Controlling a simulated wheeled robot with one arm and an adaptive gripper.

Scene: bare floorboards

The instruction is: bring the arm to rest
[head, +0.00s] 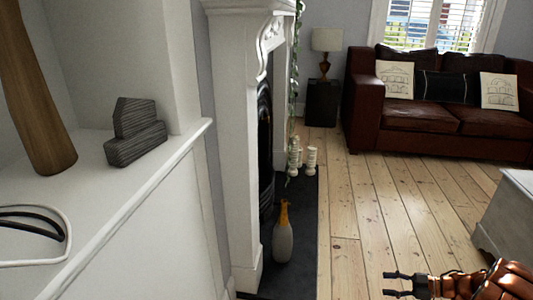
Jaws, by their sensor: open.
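My gripper (393,284) is at the bottom right of the head view, with two dark fingers pointing left. The fingers are apart and nothing shows between them. Copper-coloured links of my arm come in from the bottom right corner. The gripper is over the floorboards, to the right of the hearth and apart from everything else in view.
A white shelf (120,205) with a grey block ornament (136,133) fills the left. A white fireplace (232,130) has a dark hearth (303,230) bearing a vase (283,242). A red-brown sofa (440,130) stands behind. A pale table (508,215) is at right. Middle floorboards (375,215) are clear.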

